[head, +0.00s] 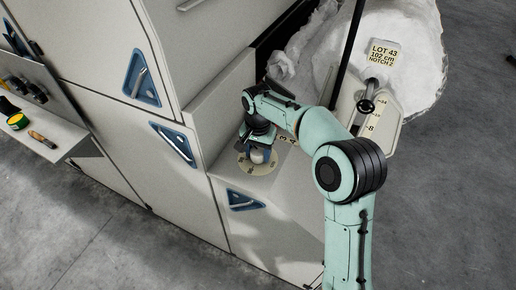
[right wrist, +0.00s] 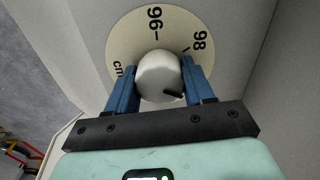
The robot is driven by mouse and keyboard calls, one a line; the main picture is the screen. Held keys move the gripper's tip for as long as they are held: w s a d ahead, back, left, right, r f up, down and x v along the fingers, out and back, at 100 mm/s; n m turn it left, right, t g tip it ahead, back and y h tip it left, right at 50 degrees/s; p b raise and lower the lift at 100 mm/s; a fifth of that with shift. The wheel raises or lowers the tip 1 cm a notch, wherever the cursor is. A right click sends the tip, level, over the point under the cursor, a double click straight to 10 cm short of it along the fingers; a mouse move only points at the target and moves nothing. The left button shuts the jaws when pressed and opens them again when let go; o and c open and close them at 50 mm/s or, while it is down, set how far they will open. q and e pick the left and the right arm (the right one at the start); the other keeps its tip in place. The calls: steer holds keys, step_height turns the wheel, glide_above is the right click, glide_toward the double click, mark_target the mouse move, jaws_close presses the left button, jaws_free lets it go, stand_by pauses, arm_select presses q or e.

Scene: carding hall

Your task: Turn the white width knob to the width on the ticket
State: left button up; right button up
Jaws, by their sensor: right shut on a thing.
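The white width knob (right wrist: 158,72) sits at the centre of a cream dial plate (right wrist: 124,45) marked 96, 98 and cm. A dark line on the knob points to the lower right in the right wrist view, towards the base of my right finger. The rest of the scale is hidden behind my gripper. My right gripper (head: 258,147) is shut on the knob, with one blue finger on each side. The ticket (head: 384,53) on the white fibre reads LOT 43, 102 cm, NOTCH 2. My left gripper is not in view.
The dial is on a pale ledge of the machine (head: 285,195). A notch lever with a black knob (head: 365,106) stands on a plate marked 8, 16 and 24 at right. A shelf (head: 50,148) with tools is at far left. Grey floor lies around.

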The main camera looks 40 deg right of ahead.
steer(key=m, duration=0.2)
steer(key=m+p, duration=0.1)
steer(key=m, duration=0.1)
steer(key=m+p, duration=0.1)
steer(key=m, duration=0.1)
steer(key=shift+w+r, duration=0.1)
steer(key=shift+r, duration=0.15)
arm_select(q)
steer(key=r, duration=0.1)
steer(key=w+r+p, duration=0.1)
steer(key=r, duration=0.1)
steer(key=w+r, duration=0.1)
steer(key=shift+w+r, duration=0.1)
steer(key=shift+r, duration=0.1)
arm_select(e)
steer(key=m, duration=0.6)
steer(key=shift+d, duration=0.1)
arm_select(q)
steer(key=shift+p, duration=0.3)
arm_select(e)
steer(key=o, duration=1)
steer(key=shift+o, duration=0.2)
steer(key=shift+f, duration=0.15)
